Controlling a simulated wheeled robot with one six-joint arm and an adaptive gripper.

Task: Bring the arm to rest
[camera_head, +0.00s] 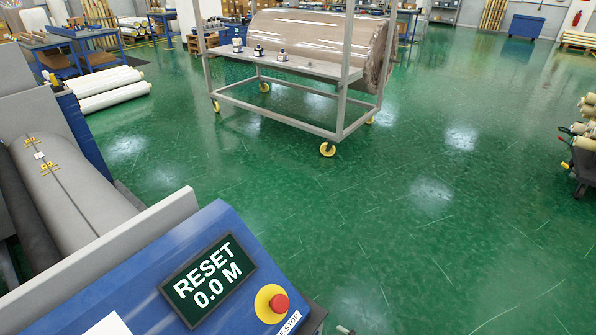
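My arm and my gripper are not recognisable in the head view. A small grey piece shows at the bottom edge, right of the blue console (130,290), and I cannot tell what it belongs to. The console's dark display (208,280) reads "RESET 0.0 M". A red stop button (279,304) on a yellow base sits beside the display.
A grey roller (75,190) lies in the machine at left. A wheeled metal rack (335,135) carries a large wrapped roll (318,38) and small bottles (258,52). White rolls (112,92) lie on the floor. A cart (585,150) stands at right. Green floor (430,220) is clear.

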